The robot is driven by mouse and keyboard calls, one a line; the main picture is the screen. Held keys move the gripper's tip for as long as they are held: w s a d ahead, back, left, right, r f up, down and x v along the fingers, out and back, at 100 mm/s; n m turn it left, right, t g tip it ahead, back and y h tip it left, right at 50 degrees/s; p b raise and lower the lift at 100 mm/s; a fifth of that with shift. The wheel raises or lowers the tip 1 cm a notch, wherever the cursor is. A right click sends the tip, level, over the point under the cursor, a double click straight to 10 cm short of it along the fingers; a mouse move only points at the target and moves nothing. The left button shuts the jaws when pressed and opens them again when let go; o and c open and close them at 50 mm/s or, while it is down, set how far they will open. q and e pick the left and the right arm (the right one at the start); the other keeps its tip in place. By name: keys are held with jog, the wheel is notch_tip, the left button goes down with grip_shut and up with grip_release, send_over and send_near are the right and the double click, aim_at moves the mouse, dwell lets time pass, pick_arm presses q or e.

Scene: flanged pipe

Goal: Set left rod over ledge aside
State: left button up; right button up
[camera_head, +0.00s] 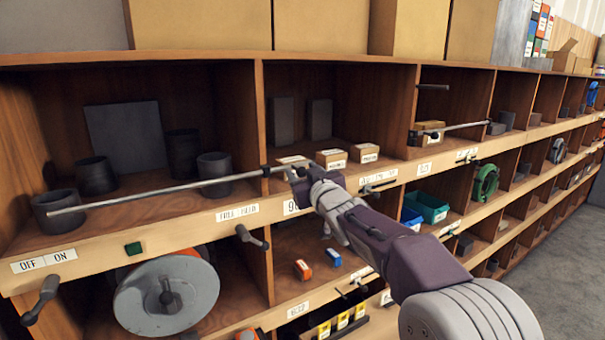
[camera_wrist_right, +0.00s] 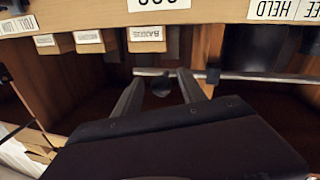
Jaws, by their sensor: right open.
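The left rod (camera_head: 165,190) is a long thin grey bar lying across the front of the upper left compartments, over the ledge (camera_head: 180,212). It has a dark collar near its right end. My right gripper (camera_head: 297,174) is at that right end, just right of the collar. In the right wrist view the gripper (camera_wrist_right: 161,80) is open, and the rod (camera_wrist_right: 265,77) crosses at its fingertips. A dark round knob shows between the fingers. I cannot tell whether the fingers touch the rod. A second, similar rod (camera_head: 455,128) sticks out farther right. My left gripper is out of view.
Dark cups (camera_head: 214,175) stand in the left compartment behind the rod. Small labelled boxes (camera_head: 331,158) stand right of my gripper. Dark handles (camera_head: 252,237) jut from the shelf front below. A grey reel (camera_head: 167,295) sits lower left. The aisle floor (camera_head: 560,260) at right is clear.

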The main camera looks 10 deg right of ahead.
jog(key=shift+s+f, duration=0.1)
jog(key=shift+s, duration=0.05)
jog(key=s+d+b, duration=0.1)
jog(key=s+b, duration=0.1)
jog(key=s, duration=0.6)
jog(key=shift+s+d, duration=0.2)
jog(key=shift+s, duration=0.1)
jog(key=s+d+f+m+g+h+b, duration=0.1)
jog(key=s+f+m+g+b, duration=0.15)
jog(key=f, duration=1.15)
jog(key=s+d+f+m+g+h+b, duration=0.15)
jog(key=f+g, duration=0.25)
jog(key=f, duration=1.1)
jog(key=s+f+g, duration=0.5)
jog(key=s+f, duration=0.3)
jog(key=s, duration=0.3)
jog(key=s+f+g+b, duration=0.1)
jog(key=s+f+g, duration=0.4)
jog(key=s+f, duration=0.4)
jog(key=s, duration=0.2)
jog(key=shift+s+d+f, duration=0.2)
jog(key=shift+s+d, duration=0.15)
jog(key=shift+s, duration=0.05)
